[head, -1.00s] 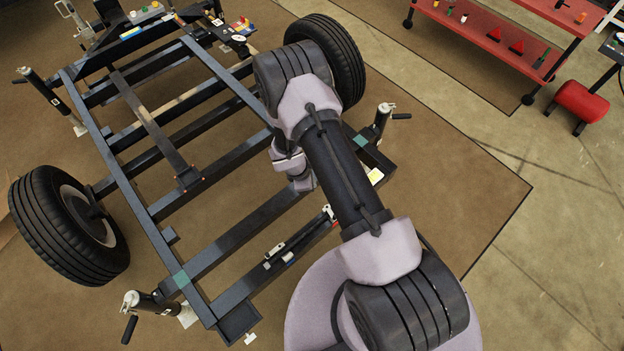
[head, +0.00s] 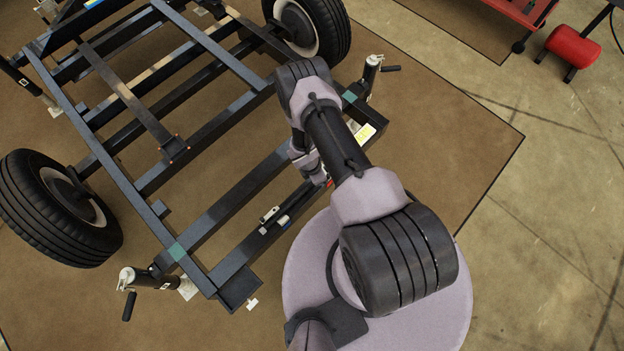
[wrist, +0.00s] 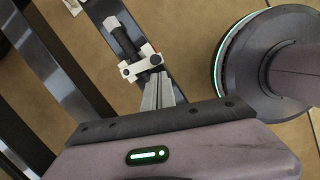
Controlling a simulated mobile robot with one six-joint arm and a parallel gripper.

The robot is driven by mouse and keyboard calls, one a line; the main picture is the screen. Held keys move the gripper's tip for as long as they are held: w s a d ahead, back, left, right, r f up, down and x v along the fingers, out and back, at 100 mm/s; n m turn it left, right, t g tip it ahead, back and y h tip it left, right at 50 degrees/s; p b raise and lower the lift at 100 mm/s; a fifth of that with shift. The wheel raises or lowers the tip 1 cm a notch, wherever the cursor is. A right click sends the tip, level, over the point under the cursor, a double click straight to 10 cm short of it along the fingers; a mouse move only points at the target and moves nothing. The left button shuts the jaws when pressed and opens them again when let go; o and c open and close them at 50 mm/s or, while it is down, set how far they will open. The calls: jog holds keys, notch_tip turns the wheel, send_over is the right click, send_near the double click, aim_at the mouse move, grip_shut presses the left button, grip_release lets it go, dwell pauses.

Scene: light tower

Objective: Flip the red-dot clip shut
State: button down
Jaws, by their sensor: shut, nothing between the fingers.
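In the wrist view, my gripper (wrist: 159,82) points at a small white clip (wrist: 140,67) with dark round pins, on a dark rail. Its two grey fingers are shut and empty, with their tips right at the clip; I cannot tell whether they touch it. A black cylindrical rod (wrist: 121,36) runs up and left from the clip. The red dot is too small to make out surely in the wrist view. In the head view, a small red spot (head: 329,183) shows on the front rail, beside the end of my arm, which hides the fingers and most of the clip.
The dark trailer frame (head: 222,222) has crossbars and open gaps. Tyres (head: 48,208) flank it, and jack stands (head: 150,280) with handles stand at its corners. Brown mat lies clear to the right.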

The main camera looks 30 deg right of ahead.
jog(key=shift+d, duration=0.35)
jog(key=shift+s+d+r+p, duration=0.15)
jog(key=shift+d+p, duration=0.55)
jog(key=shift+d, duration=0.3)
jog(key=shift+a+b, duration=0.1)
jog(key=shift+b, duration=0.2)
